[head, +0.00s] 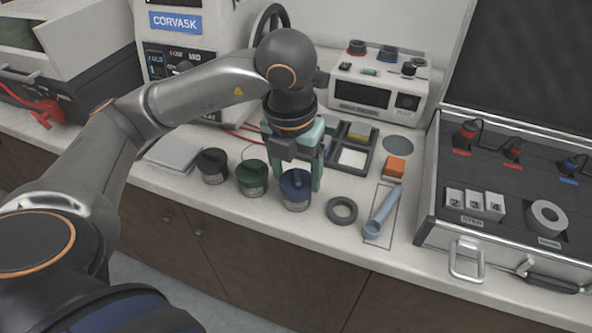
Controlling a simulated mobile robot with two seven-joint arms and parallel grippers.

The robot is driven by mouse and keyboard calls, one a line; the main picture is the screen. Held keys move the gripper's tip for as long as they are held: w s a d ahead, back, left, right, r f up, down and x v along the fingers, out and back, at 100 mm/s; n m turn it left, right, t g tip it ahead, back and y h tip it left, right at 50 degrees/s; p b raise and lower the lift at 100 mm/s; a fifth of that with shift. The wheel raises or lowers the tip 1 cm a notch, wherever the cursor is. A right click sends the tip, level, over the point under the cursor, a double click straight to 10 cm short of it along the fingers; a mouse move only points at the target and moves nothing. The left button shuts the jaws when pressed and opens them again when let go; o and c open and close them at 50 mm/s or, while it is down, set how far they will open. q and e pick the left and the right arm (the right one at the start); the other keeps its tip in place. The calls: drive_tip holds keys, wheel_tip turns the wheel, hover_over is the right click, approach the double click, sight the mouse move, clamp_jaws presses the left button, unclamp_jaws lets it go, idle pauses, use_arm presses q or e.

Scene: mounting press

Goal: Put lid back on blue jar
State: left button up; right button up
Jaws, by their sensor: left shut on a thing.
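The blue jar (296,204) stands at the front of the counter, at the right end of a row of jars, with a pale label on its side. Its dark blue lid (294,181) is at the jar's mouth; I cannot tell whether it is fully seated. My left gripper (296,173) comes down from above with teal fingers, one on each side of the lid, and is shut on it. The gripper body hides part of the lid's top. My right gripper is not in view.
A green jar (252,179) and a black jar (212,167) stand close on the left. A sample tray (367,143) is behind the gripper. An open case (428,200) bounds the right side.

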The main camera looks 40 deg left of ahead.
use_arm(q)
drive_tip(key=o, duration=1.2)
drive_tip(key=shift+o, duration=0.2)
drive_tip(key=shift+r+p, duration=2.65)
drive_tip(key=shift+r, duration=0.9)
clamp_jaws()
